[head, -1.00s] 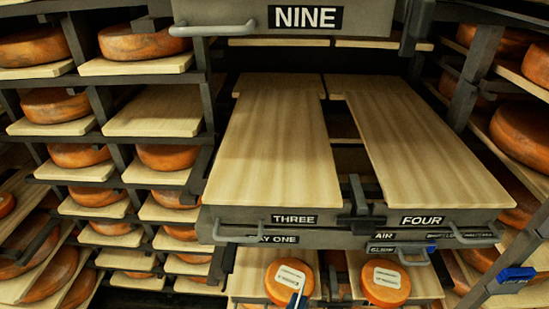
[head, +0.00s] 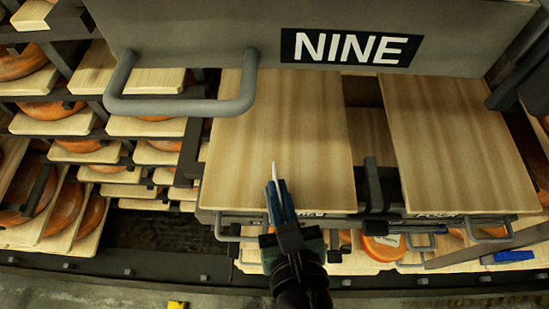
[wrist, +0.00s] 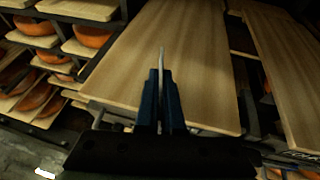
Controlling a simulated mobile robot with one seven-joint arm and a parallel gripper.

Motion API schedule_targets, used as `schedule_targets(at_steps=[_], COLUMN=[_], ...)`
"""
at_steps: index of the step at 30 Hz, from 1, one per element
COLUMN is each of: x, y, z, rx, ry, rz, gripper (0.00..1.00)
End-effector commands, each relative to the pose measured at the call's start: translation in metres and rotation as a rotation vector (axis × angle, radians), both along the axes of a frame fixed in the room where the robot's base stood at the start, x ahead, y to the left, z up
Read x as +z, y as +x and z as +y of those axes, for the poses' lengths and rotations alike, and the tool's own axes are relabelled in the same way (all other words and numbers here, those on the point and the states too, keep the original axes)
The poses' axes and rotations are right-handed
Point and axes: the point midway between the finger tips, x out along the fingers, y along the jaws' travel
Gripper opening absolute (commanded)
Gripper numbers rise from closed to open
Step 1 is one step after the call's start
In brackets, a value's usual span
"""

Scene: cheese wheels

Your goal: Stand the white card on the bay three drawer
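My gripper (head: 276,190) is shut on the white card (head: 274,170), a thin sliver seen nearly edge-on and upright between the blue fingers. In the wrist view the card (wrist: 161,58) rises from between the fingertips (wrist: 160,78). The bay three drawer (head: 290,120) is pulled out, with an empty pale wooden board. The card and fingertips overlap the board's near part in the head view; whether the card touches it I cannot tell. The drawer's name plate (head: 314,214) is partly hidden by my gripper.
The drawer marked NINE (head: 345,50) juts out above, with a big grey handle (head: 180,105). The drawer four board (head: 450,140) is empty to the right, past a dark gap. Below is an orange cheese wheel (head: 377,250). Racks of cheese wheels stand at left.

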Motion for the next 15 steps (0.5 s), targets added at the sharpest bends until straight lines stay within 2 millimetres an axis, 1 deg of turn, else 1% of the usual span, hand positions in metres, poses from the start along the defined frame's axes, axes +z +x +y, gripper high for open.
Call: schedule_targets(at_steps=[5, 15], x=[0.000, -0.004], y=[0.006, 0.037], z=[0.000, 0.000], rx=[0.003, 0.002], ry=[-0.001, -0.003], rz=[-0.002, -0.004], gripper=[0.00, 0.00])
